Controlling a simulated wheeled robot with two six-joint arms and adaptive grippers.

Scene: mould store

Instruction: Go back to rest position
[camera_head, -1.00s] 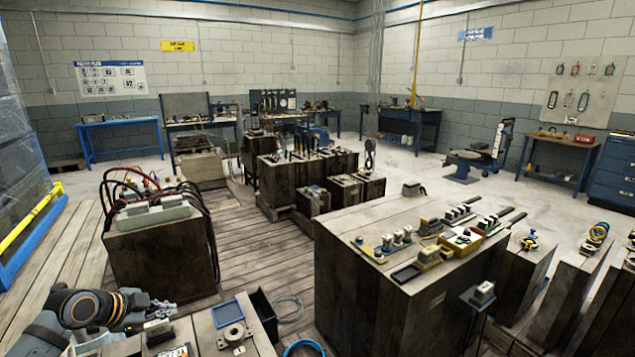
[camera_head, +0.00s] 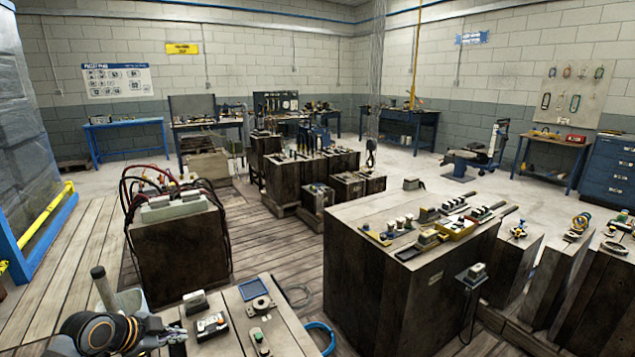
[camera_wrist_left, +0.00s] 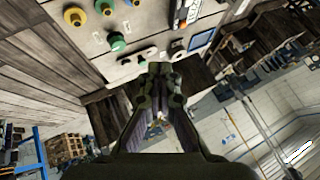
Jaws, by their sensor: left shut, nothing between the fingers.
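My left gripper (camera_head: 178,335) shows at the bottom left of the head view, beside the near wooden block's left edge. It is shut and empty. In the left wrist view the gripper (camera_wrist_left: 160,72) points up the picture, its fingers together with nothing between them. My left arm comes in from the bottom left corner. My right gripper is not in the head view.
A near wooden block (camera_head: 290,335) carries a blue tray (camera_head: 255,289), a round metal fitting (camera_head: 262,304) and small devices. A large wooden block (camera_head: 375,290) with several parts stands right of it. A block with cables (camera_head: 180,255) stands behind. Plank floor (camera_head: 75,250) is clear at left.

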